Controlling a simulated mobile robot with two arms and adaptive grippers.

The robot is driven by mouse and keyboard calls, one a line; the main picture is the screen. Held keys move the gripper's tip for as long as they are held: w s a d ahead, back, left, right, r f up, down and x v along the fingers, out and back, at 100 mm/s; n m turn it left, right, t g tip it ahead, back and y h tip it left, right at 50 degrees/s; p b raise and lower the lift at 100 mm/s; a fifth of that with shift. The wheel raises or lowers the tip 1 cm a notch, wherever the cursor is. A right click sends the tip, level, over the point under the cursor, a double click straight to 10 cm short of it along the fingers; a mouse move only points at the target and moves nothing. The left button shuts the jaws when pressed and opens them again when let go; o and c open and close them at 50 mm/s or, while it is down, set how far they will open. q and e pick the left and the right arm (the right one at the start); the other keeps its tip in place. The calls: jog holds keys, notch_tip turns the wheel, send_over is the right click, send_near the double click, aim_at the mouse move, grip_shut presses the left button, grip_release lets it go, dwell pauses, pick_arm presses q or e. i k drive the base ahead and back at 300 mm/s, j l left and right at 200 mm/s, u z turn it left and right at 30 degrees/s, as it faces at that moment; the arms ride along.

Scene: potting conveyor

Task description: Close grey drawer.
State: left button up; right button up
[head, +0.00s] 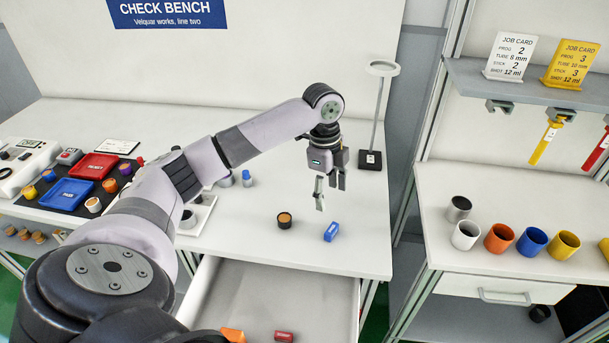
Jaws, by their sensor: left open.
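A light grey drawer (262,291) under the check bench is pulled open. Its inside shows from above; its front and any handle are out of view or hidden. My left arm hides the drawer's left part. My right gripper is not in view.
A lamp-like stand (371,160) is at the back right. A right-hand bench holds several cups and a shut white drawer (470,288).

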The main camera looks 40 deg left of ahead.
aim_at(258, 299)
jog(key=k+l, duration=0.15)
jog(key=l, duration=0.2)
jog(key=k+l, duration=0.2)
jog(key=l, duration=0.2)
jog(key=k+l, duration=0.15)
jog(key=l, duration=0.2)
jog(key=k+l, duration=0.2)
jog(key=l, duration=0.15)
jog(key=k+l, duration=0.15)
jog(key=l, duration=0.25)
